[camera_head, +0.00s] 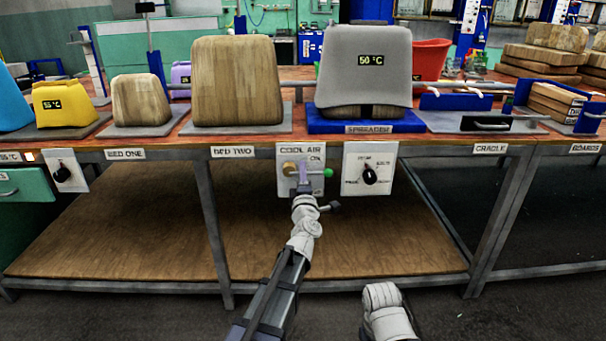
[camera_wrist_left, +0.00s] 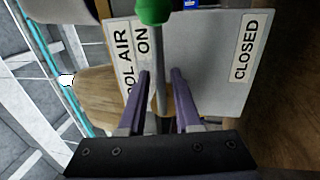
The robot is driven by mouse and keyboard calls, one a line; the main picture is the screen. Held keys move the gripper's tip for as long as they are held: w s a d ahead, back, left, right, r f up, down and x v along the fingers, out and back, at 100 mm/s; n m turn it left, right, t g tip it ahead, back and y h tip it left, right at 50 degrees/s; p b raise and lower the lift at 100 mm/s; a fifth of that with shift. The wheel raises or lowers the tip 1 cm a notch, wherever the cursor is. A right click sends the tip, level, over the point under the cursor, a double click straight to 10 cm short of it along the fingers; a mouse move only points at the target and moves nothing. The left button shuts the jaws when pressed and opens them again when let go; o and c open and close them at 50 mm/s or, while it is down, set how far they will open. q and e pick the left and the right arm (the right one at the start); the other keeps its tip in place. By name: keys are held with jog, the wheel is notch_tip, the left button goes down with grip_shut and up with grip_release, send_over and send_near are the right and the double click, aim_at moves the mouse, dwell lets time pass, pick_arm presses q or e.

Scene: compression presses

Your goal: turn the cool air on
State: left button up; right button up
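The cool air panel (camera_head: 315,151) is a pale plate on the table's front rail, with a brass valve (camera_head: 289,168). Its lever ends in a green knob (camera_head: 328,173) and lies about level, pointing right. In the left wrist view the green knob (camera_wrist_left: 153,10) is at the top, and the lever's rod (camera_wrist_left: 160,62) runs down between my fingers. ON and CLOSED labels (camera_wrist_left: 244,48) show there. My left gripper (camera_head: 305,172) is at the panel; in the wrist view its purple fingers (camera_wrist_left: 163,98) stand open around the rod, with gaps beside it. My right gripper is out of view.
A dial panel (camera_head: 369,168) with a black knob is close on the right. Above stands a grey block (camera_head: 364,65) reading 50 °C on a blue base. Wooden blocks (camera_head: 237,80) stand to its left. A low wooden shelf (camera_head: 150,235) lies under the table.

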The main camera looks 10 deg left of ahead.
pick_arm(q)
jog(key=shift+o, duration=0.6)
jog(key=b+v, duration=0.1)
jog(key=v, duration=0.7)
jog(key=shift+b, duration=0.3)
jog(key=shift+w, duration=0.1)
